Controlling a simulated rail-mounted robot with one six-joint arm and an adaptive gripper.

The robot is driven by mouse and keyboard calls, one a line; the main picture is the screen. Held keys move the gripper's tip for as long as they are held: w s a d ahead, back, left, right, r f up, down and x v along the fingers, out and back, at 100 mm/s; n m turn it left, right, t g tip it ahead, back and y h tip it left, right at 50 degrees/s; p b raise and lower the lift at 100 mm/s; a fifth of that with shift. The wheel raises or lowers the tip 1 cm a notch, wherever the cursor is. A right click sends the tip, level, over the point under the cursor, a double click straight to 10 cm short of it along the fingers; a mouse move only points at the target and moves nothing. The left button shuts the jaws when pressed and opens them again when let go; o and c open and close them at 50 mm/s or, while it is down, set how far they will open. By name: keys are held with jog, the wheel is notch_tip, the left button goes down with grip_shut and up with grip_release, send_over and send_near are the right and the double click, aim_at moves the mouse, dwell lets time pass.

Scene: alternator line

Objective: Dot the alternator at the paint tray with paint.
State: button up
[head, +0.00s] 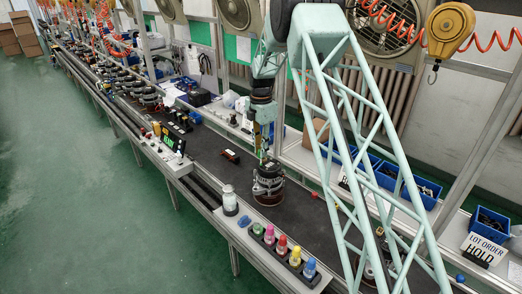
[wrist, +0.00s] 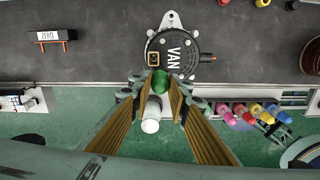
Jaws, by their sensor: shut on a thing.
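The alternator (head: 268,186) stands on the dark belt in the head view; in the wrist view its round top with "VAN" lettering (wrist: 180,52) is seen from above. My gripper (head: 264,155) is above it, shut on a green thing (wrist: 158,83), which overlaps the alternator's near edge in the wrist view. Whether it touches the alternator I cannot tell. A white cylinder (wrist: 150,122) shows between the fingers; I cannot tell if it belongs to the held thing. The paint tray (head: 311,284) on the front edge holds coloured bottles, including magenta, red, yellow and blue.
A white bottle (head: 229,198) stands left of the tray. A small dark block (head: 230,155) lies on the belt left of the alternator; a "ZERO" block (wrist: 53,37) shows in the wrist view. Blue bins (head: 389,175) and a "HOLD" sign (head: 483,250) stand behind the belt.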

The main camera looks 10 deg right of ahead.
jog(key=shift+r+p, duration=0.9)
jog(key=shift+r, duration=1.55)
